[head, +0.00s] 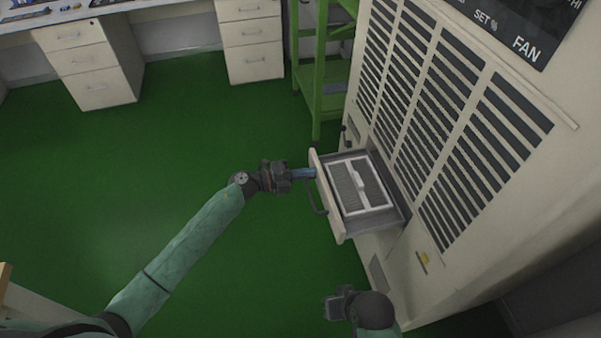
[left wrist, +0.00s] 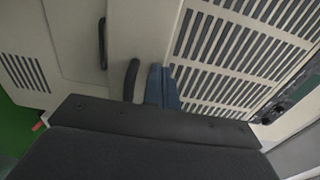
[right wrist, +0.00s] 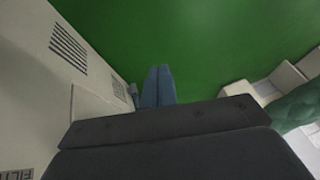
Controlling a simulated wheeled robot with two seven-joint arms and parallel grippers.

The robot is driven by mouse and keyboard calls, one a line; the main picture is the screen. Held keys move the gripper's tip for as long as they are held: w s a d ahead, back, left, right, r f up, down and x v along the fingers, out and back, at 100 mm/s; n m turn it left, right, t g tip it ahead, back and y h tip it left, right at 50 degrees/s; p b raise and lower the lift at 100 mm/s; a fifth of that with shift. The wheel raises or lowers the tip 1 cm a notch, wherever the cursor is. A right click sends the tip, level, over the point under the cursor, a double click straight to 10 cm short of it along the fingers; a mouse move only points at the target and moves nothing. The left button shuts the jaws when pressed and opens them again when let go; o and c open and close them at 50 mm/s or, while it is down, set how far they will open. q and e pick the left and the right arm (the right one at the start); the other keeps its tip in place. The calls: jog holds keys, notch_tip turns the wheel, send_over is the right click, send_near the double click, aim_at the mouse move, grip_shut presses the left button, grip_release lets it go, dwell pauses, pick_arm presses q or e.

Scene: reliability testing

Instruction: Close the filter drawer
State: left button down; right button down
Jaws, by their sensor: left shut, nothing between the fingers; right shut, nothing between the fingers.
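The filter drawer (head: 333,226) is pulled out of the large beige cabinet. A white-framed filter (head: 358,186) lies inside it. The drawer front has a dark curved handle (head: 316,199). My left gripper (head: 310,173) is shut and empty. Its blue fingertips are at the outer face of the drawer front, beside the handle; whether they touch is unclear. In the left wrist view the blue fingers (left wrist: 162,88) show beside a dark handle (left wrist: 131,80). My right gripper (head: 335,306) is low, in front of the cabinet. The right wrist view shows its blue fingers (right wrist: 158,88) shut and empty.
The beige cabinet (head: 480,225) with slatted vents and a dark FAN panel (head: 515,25) fills the right side. A green metal stand (head: 316,85) stands behind the drawer. White desk drawers (head: 88,65) are at the back. The green floor (head: 150,170) left of the drawer is clear.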

aim_at(320, 169)
dwell(0.3)
